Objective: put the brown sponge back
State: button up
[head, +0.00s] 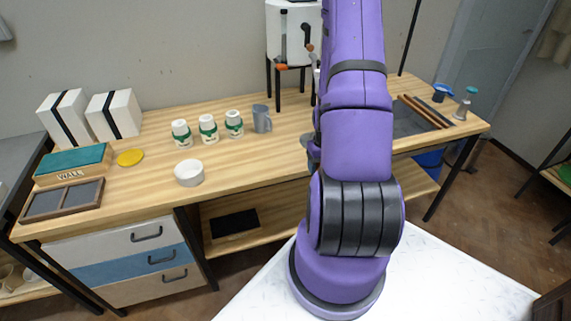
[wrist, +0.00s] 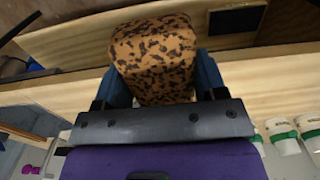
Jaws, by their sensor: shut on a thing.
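The brown sponge (wrist: 152,48), tan with dark speckles, fills the middle of the wrist view. My gripper (wrist: 160,74) is shut on it, with a blue finger at each side. The sponge is close to the wooden bench in the wrist view, but I cannot tell how high it is held. In the head view my purple arm hides the gripper and the sponge.
The wooden bench (head: 260,146) carries a white bowl (head: 189,172), several green-labelled jars (head: 208,128) and a grey mug (head: 262,119). At its left are a tray (head: 62,199), a teal-topped block (head: 74,160) and a yellow disc (head: 130,158).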

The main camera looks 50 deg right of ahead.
send_over(286, 163)
jog(key=shift+s+f, duration=0.45)
jog(key=shift+f, duration=0.3)
jog(key=shift+w+a+f, duration=0.1)
jog(key=shift+w+f, duration=0.1)
jog(key=shift+f, duration=0.7)
jog(key=shift+w+f, duration=0.2)
jog(key=shift+f, duration=0.7)
jog(key=o, duration=1)
jog(key=shift+f, duration=0.1)
jog(key=shift+c, duration=0.2)
